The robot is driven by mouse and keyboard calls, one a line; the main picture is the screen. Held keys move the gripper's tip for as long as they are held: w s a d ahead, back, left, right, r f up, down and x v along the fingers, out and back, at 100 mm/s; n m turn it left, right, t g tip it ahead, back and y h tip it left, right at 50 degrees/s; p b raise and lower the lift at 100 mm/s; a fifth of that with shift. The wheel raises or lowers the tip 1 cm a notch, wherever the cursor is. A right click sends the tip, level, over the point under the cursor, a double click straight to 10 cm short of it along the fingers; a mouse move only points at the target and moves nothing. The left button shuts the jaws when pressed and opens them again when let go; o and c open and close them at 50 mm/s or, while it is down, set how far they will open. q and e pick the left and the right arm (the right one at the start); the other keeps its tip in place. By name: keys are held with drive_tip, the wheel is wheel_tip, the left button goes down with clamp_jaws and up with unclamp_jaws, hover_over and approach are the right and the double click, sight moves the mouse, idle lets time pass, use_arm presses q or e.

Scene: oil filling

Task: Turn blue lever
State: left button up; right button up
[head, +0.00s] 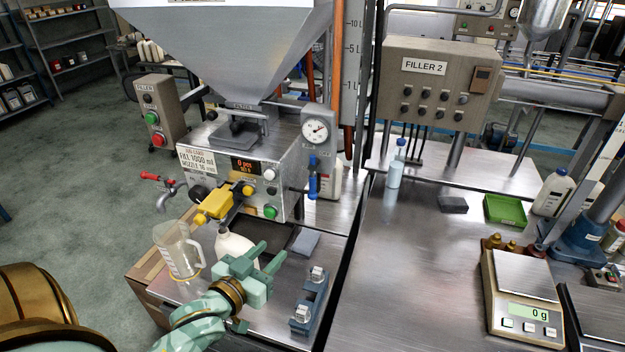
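The blue lever (312,186) hangs upright below the round gauge (316,131) on the right side of the filler machine (245,165). My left gripper (268,254) is in front of the machine, lower and to the left of the lever, and clear of it. Its two green fingers point up and right with a gap between them, and nothing shows in the gap. A white bottle (233,245) stands under the yellow nozzle part (215,204), partly hidden behind my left gripper. My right gripper is not in view.
A clear jug (177,248) stands left of the bottle. A red-handled tap (160,180) sticks out at the machine's left. A grey block (305,243) and blue clamp fixture (309,302) are on the right. A scale (522,290) stands on the neighbouring bench, whose middle is clear.

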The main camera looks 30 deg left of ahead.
use_arm(q)
drive_tip(key=t, duration=0.2)
approach(311, 181)
drive_tip(key=w, duration=0.3)
drive_tip(key=w+p, duration=0.1)
drive_tip(key=w, duration=0.5)
drive_tip(key=shift+w+a+r, duration=0.15)
drive_tip(key=shift+a, duration=0.1)
clamp_jaws()
